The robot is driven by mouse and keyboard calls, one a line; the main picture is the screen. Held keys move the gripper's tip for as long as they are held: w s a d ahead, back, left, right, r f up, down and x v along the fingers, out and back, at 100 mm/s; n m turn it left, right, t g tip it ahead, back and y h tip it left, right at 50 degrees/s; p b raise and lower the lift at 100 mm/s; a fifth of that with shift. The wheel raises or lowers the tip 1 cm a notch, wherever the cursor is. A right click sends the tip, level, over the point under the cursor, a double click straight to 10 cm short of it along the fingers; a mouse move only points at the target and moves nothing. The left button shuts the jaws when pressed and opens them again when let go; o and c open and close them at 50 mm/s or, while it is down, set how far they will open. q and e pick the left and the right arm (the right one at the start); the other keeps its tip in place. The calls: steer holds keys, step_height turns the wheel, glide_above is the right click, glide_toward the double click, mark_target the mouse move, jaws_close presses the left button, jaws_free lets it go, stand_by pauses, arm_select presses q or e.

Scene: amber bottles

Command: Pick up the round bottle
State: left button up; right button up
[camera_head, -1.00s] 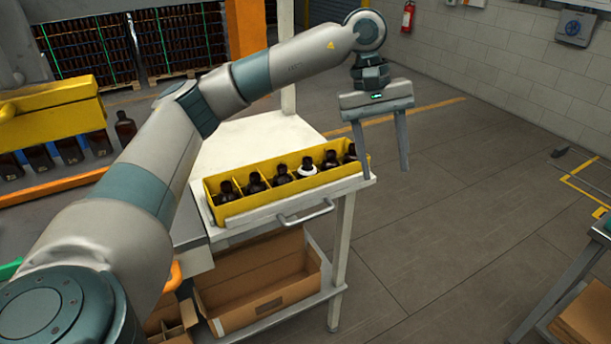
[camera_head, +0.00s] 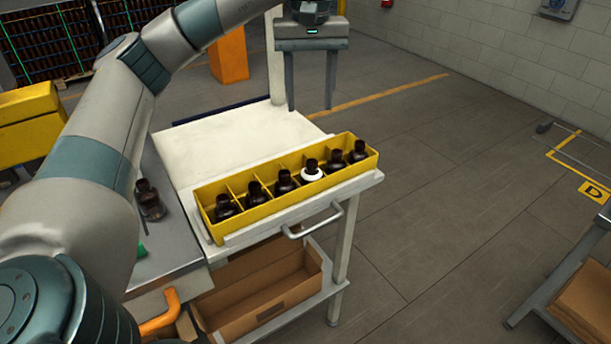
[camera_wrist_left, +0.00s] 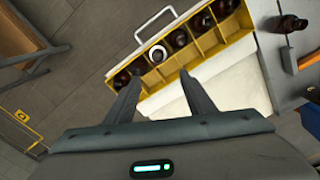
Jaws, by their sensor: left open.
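Several dark amber bottles stand in a row in a yellow divided crate (camera_head: 272,204). One has a white collar (camera_head: 312,174); it also shows in the left wrist view (camera_wrist_left: 157,54). Another dark bottle (camera_head: 149,200) stands outside the crate on a grey metal surface, and shows in the left wrist view (camera_wrist_left: 290,23). I cannot tell for sure which bottle is the round one. My left gripper (camera_head: 309,108) is open and empty, beyond the crate in the head view. In the left wrist view its fingers (camera_wrist_left: 160,78) point toward the crate, apart from the bottles. My right gripper is out of view.
The crate sits at the edge of a white tabletop (camera_head: 235,140), which is mostly bare. A metal handle (camera_head: 313,222) sticks out in front. An open cardboard box (camera_head: 265,290) is on the shelf below.

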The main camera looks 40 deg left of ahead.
arm_select(q)
glide_above(311, 161)
step_height(311, 161, down, 7)
steer(key=shift+r+p, duration=0.1)
steer(key=shift+p, duration=0.35)
step_height(311, 161, down, 4)
steer(key=shift+f+p, duration=0.1)
steer(key=shift+p, duration=0.8)
steer(key=shift+f, duration=0.55)
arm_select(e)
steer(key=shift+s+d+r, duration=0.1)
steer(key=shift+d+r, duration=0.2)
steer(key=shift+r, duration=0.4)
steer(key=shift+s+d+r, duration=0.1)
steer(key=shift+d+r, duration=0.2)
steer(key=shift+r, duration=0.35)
